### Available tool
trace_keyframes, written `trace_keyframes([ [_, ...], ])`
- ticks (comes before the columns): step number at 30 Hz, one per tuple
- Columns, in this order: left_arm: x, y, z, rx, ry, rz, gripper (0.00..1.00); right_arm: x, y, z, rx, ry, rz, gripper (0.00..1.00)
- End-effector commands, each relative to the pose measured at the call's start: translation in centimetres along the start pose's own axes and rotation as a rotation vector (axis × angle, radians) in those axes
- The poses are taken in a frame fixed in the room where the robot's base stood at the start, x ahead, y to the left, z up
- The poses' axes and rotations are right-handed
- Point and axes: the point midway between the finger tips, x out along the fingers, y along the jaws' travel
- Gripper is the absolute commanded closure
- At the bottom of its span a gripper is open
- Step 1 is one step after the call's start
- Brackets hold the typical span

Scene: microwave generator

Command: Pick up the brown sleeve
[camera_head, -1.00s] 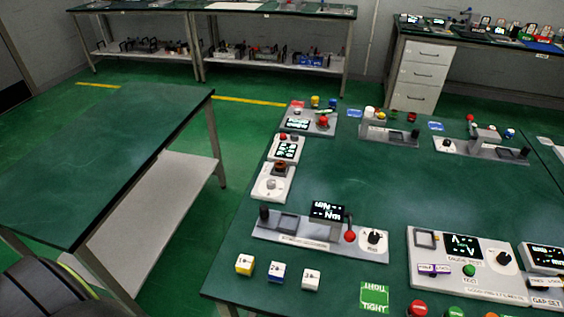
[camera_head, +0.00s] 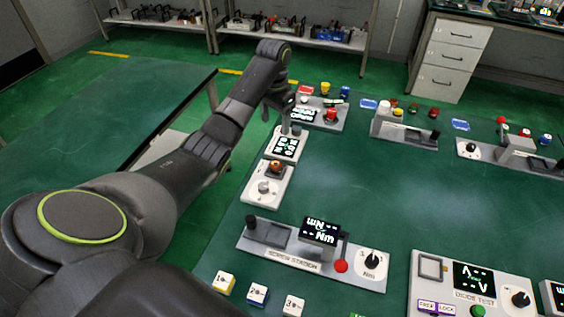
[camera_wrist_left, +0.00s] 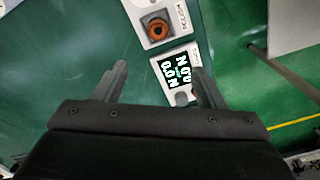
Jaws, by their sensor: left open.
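A small brown ring-shaped piece, which looks like the brown sleeve (camera_head: 275,166), sits in a socket on a light grey unit (camera_head: 263,187) on the left side of the green table. In the left wrist view the brown sleeve (camera_wrist_left: 158,28) shows at the top, beyond the fingertips, with a dark centre. My left gripper (camera_head: 279,114) is above the neighbouring screen unit (camera_head: 285,147), farther back along the table edge than the sleeve. In the wrist view the left gripper (camera_wrist_left: 158,70) has its fingers apart, with the screen unit (camera_wrist_left: 176,74) below and between them. My right gripper is not in view.
A white dial (camera_head: 264,187) is on the sleeve's unit. The screw station (camera_head: 312,255) stands nearer, with a red-knobbed lever. A unit with a red button (camera_head: 331,114) is behind the gripper. The middle of the table is clear.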

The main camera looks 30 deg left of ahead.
Motion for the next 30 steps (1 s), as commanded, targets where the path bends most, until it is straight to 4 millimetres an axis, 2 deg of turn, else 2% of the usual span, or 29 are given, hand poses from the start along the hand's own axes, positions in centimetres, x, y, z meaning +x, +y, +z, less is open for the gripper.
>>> trace_keyframes([
  [2, 0.2, 0.2, 0.0, 0.007, -0.004, 0.004, 0.35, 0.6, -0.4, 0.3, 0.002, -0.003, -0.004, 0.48],
  [9, 3.1, 0.2, 0.0, 0.006, -0.004, 0.004, 0.35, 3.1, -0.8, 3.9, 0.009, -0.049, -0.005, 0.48],
  [12, 4.2, 0.2, 0.0, 0.006, -0.004, 0.004, 0.35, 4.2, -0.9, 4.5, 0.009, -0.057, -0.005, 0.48],
  [21, 7.6, 0.2, 0.0, 0.005, -0.004, 0.003, 0.35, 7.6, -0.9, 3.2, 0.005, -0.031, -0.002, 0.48],
  [30, 11.5, 0.3, 0.1, 0.005, -0.005, 0.004, 0.35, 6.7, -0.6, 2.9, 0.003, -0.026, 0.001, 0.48],
])
